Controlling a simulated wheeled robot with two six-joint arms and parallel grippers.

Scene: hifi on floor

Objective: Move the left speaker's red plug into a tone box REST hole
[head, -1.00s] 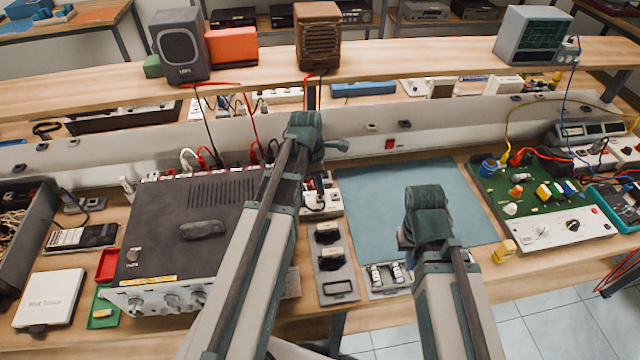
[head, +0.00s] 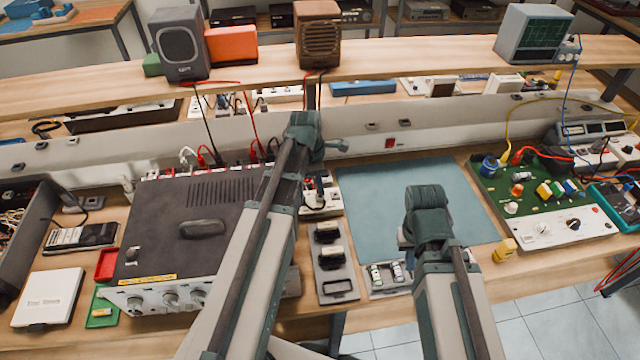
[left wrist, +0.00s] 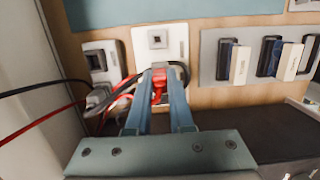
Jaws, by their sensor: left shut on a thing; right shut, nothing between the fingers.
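In the left wrist view my left gripper (left wrist: 159,92) is shut on a red plug (left wrist: 158,80), just in front of a white plate with a square socket (left wrist: 158,42). Whether the plug's tip is in a hole is hidden. The white box (head: 322,202) also shows in the head view, partly behind my left arm, right of the amplifier; that arm hides my left gripper there. The grey left speaker (head: 181,52) stands on the shelf, with red and black wires hanging down. My right gripper (head: 428,232) is over the blue mat's front edge, its fingers mostly hidden by its arm.
The dark amplifier (head: 160,235) stands left of the white box. A plate with black and white blocks (head: 336,268) lies in front of it. The blue mat (head: 385,195) is largely clear. A green circuit board (head: 540,195) is at right. Black and red wires cross at left in the wrist view.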

